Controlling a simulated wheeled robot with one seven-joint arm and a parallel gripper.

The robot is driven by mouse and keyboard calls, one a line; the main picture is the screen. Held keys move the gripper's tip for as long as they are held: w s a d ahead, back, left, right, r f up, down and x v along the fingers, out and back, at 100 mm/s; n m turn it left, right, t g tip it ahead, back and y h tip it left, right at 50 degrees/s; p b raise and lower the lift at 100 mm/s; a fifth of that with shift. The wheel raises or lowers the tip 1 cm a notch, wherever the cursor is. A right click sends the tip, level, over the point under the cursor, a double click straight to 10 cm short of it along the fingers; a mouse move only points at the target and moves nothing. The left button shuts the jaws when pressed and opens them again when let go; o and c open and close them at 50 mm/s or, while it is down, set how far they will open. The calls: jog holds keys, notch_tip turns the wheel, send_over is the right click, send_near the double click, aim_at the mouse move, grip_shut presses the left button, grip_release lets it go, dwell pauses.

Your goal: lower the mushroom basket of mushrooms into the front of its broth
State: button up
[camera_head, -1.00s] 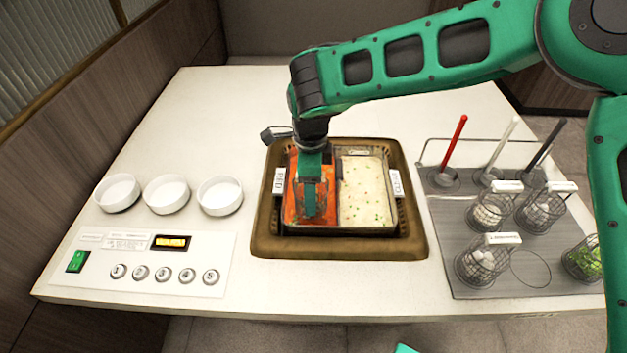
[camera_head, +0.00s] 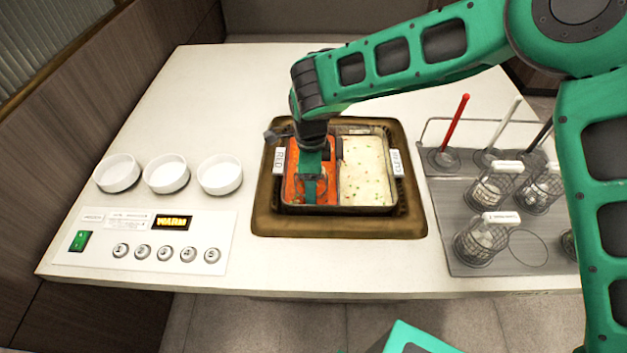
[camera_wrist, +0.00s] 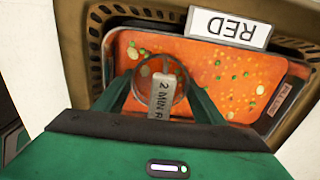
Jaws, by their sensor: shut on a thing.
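My gripper (camera_head: 311,186) is over the red-broth half of the pot, toward its near end. In the wrist view, its two green fingers (camera_wrist: 160,78) are shut on the tag-like handle of a round wire basket (camera_wrist: 180,82). The handle reads "2 MIN R", the rest hidden. The basket's rim ring is at the front end of the red broth (camera_wrist: 225,75). I cannot make out mushrooms in it or how deep it sits. The red broth (camera_head: 328,160) also shows in the head view, with the "RED" label (camera_head: 279,161) at its left.
A pale broth half (camera_head: 365,170) is on the right of the pot. A grey rack (camera_head: 460,195) holds several wire baskets and ladles, with one empty ring (camera_head: 530,246). Three white bowls (camera_head: 167,173) and a button panel (camera_head: 100,245) stand left.

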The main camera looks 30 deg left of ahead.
jog(key=shift+f, duration=0.35)
dwell(0.5)
jog(key=o, duration=1.6)
jog(key=shift+s, duration=0.1)
jog(key=shift+c, duration=0.2)
jog(key=shift+o, duration=0.3)
jog(key=shift+r, duration=5.55)
